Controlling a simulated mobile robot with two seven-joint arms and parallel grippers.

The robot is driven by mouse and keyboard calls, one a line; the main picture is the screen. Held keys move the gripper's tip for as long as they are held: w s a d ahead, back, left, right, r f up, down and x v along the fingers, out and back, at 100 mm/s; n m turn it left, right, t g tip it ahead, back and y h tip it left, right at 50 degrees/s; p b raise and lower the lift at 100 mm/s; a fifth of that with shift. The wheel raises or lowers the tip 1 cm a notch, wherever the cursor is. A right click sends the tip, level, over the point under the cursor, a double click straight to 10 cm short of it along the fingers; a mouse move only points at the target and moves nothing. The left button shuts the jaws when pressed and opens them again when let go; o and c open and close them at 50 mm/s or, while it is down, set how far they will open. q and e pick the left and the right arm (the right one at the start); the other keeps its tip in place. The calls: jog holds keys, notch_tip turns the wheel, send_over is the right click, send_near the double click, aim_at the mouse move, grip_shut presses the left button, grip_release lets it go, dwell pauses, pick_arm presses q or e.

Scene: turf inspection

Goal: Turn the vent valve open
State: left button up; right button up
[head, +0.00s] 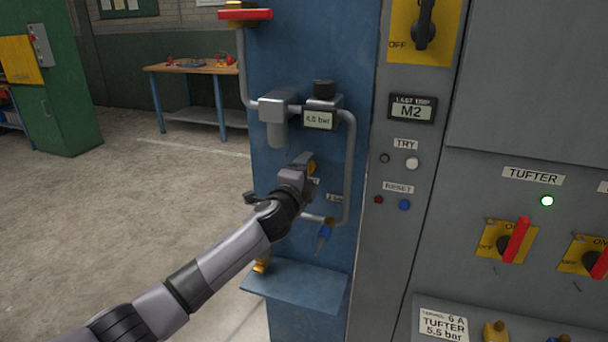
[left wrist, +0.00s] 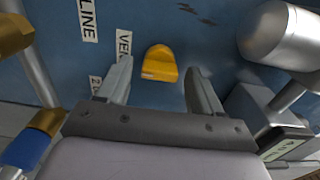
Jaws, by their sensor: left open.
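The vent valve's yellow handle (left wrist: 160,64) shows in the left wrist view, on the blue panel beside a label (left wrist: 123,50) that reads "VEN" before it is cut off. My left gripper (left wrist: 158,88) is open, with one finger on each side of the handle and a visible gap to both. It also shows in the head view (head: 305,162), in front of the blue column. I cannot tell how deep the fingers reach. My right gripper is not in view.
A blue-handled valve (head: 323,238) sits below on the pipe. A gauge unit (head: 319,118) reading about 4.0 bar and a grey filter body (head: 277,120) are above. A blue shelf (head: 297,285) juts out below. The grey control cabinet (head: 408,240) stands close on the right.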

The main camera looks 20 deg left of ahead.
pick_arm(q)
jog(key=s, duration=0.7)
jog(key=shift+a, duration=0.15)
dwell(0.5)
jog(key=s+d+f+n+g+h, duration=0.15)
jog(key=s+f+n, duration=0.25)
jog(key=s+f, duration=0.5)
jog(key=s+d+f+n+g+h, duration=0.1)
jog(key=s+d+f+n+g, duration=0.2)
jog(key=s+f, duration=0.65)
jog(key=s+a+f+n+g, duration=0.3)
jog(key=s+f+n, duration=0.6)
jog(key=s, duration=0.7)
notch_tip(320, 180, down, 2)
jog(key=shift+s+a+f+y, duration=0.15)
jog(key=shift+s+a+y, duration=0.3)
jog(key=shift+a, duration=0.1)
